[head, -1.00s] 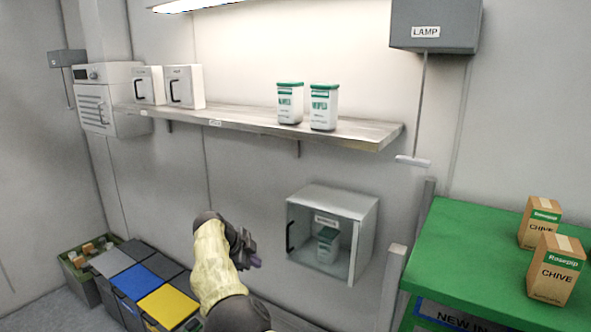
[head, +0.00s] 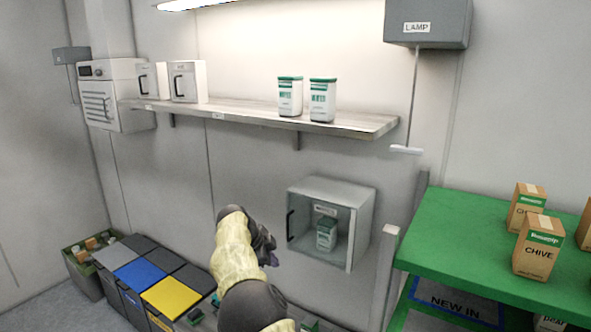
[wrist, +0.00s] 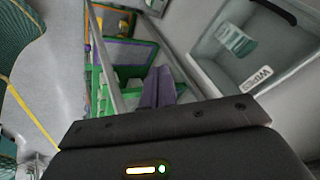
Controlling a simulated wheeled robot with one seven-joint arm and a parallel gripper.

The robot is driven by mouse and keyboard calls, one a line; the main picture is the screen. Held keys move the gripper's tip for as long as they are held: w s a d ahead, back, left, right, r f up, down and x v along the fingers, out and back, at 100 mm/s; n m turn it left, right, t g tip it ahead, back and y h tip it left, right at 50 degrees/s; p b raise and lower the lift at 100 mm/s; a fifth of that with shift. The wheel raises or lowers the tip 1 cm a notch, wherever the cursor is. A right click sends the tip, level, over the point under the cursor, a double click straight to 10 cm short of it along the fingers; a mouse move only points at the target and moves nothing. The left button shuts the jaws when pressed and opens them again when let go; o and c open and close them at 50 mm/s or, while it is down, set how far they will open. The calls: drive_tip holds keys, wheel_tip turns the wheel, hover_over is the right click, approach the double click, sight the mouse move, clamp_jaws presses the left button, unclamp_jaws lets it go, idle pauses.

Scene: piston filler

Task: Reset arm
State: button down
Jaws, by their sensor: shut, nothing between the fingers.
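My arm with its yellowish sleeve rises from the bottom centre of the head view. My gripper (head: 272,258) is at its end, dark and small, in front of the wall and left of the lower part of the glass-fronted cabinet (head: 362,225). In the wrist view my gripper's purple-grey fingers (wrist: 157,88) are together with nothing between them. The cabinet also shows at the upper right of the wrist view, with a white and green tub (wrist: 236,40) inside. The gripper appears apart from the cabinet.
A wall shelf (head: 240,114) holds two white-green tubs (head: 290,97) and two small white boxes. A green table (head: 455,235) with brown CHIVE boxes (head: 537,248) stands right. Lidded bins (head: 172,297) stand lower left. A lamp box (head: 428,22) with a pull handle hangs upper right.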

drive_tip(key=s+d+f+n+g+y+b, duration=0.1)
drive_tip(key=s+d+f+n+y+b, duration=0.25)
drive_tip(key=d, duration=0.55)
drive_tip(key=s+d+f+n+g+b, duration=0.1)
drive_tip(key=s+d+f+n+b, duration=0.3)
drive_tip(key=s+d, duration=0.4)
drive_tip(key=s+d+f+n+b, duration=0.1)
drive_tip(key=s+f+n+b, duration=0.1)
drive_tip(key=s, duration=0.6)
drive_tip(key=s+d+f+n+y+b, duration=0.1)
drive_tip(key=s+d+f+n+b, duration=0.1)
drive_tip(key=s, duration=0.6)
drive_tip(key=s+d+f+n+b, duration=0.2)
drive_tip(key=s+f+n+b, duration=0.2)
drive_tip(key=s, duration=0.5)
wheel_tip(320, 180, down, 4)
drive_tip(key=shift+r+n, duration=0.2)
drive_tip(key=shift+n, duration=0.85)
drive_tip(key=shift+s+y, duration=0.15)
drive_tip(key=shift+y, duration=0.1)
